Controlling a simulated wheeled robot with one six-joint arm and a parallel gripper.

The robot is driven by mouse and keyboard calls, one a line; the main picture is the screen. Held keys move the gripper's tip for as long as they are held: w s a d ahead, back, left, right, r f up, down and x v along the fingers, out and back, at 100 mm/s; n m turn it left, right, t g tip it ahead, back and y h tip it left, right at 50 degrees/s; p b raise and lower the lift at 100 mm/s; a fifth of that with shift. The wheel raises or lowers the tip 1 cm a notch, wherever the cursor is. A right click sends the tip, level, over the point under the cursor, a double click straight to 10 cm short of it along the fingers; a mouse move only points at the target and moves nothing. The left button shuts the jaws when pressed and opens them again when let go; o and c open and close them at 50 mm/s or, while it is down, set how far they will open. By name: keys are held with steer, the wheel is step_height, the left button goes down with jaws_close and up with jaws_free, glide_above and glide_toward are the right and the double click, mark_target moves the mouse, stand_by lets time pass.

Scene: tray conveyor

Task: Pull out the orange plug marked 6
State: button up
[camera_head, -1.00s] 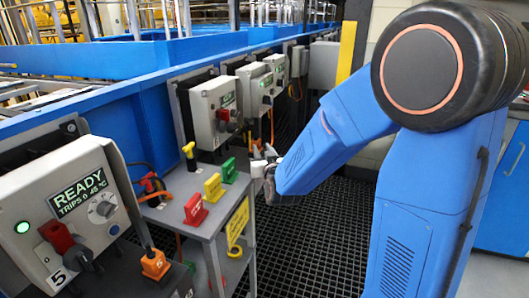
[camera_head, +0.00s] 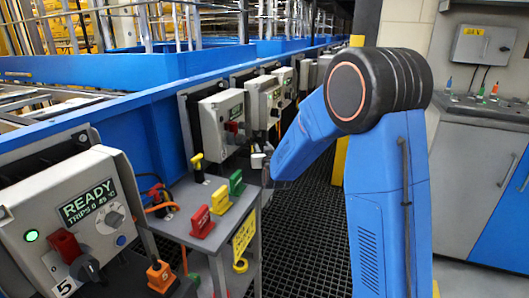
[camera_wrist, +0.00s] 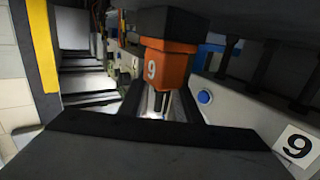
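In the wrist view an orange plug (camera_wrist: 168,68) hangs close in front of me. Its mark reads like 9, as does the white label (camera_wrist: 298,145) on the grey box. This view looks upside down, so both would read 6. A blue button (camera_wrist: 204,97) is between plug and label. Dark shapes lie above and below the plug, and I cannot tell whether they touch it. In the head view my gripper (camera_head: 259,164) is a small pale part mostly behind my forearm, near the row of boxes. Its fingers are hidden there.
Another orange plug (camera_head: 159,276), marked 5, is at the near READY box (camera_head: 95,165). A grey stand (camera_head: 190,232) with red, yellow and green tags is beside the row. A grey cabinet (camera_head: 473,215) stands right. Dark grating floor (camera_head: 305,250) is clear between.

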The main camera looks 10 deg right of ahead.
steer(key=shift+w, duration=0.85)
jaws_close()
steer(key=shift+r, duration=1.4)
steer(key=shift+s+d, duration=0.1)
steer(key=shift+d, duration=0.05)
steer(key=s+d, duration=0.5)
steer(key=d, duration=0.2)
steer(key=shift+s+d, duration=0.35)
steer(key=shift+d, duration=0.05)
stand_by(0.8)
